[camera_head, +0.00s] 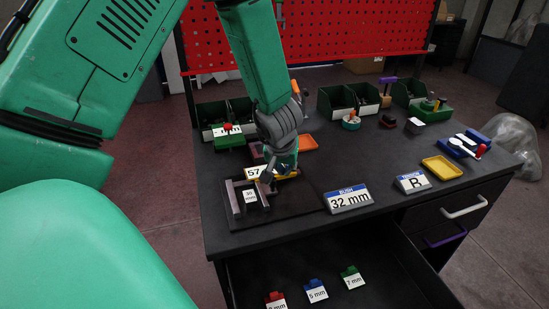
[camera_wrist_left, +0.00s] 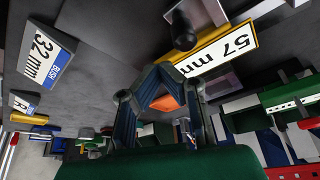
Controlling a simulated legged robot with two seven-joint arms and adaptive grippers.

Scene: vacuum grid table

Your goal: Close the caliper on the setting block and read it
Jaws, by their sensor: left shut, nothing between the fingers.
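The caliper lies on a dark mat at the front left of the table. Its display plate (camera_head: 252,173) reads 57, and in the left wrist view the yellow-edged plate (camera_wrist_left: 222,50) reads 57 mm. A black knob (camera_wrist_left: 184,32) stands next to that plate. A grey block with a white label (camera_head: 249,195) that seems to read 30 sits between two upright grey-purple jaws (camera_head: 232,197). I cannot tell whether the jaws touch it. My left gripper (camera_head: 271,176) is shut and empty, low beside the display plate; it also shows in the left wrist view (camera_wrist_left: 163,75).
An open drawer below holds red, blue and green (camera_head: 350,277) tagged pieces. Dark green bins (camera_head: 338,98) line the back.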

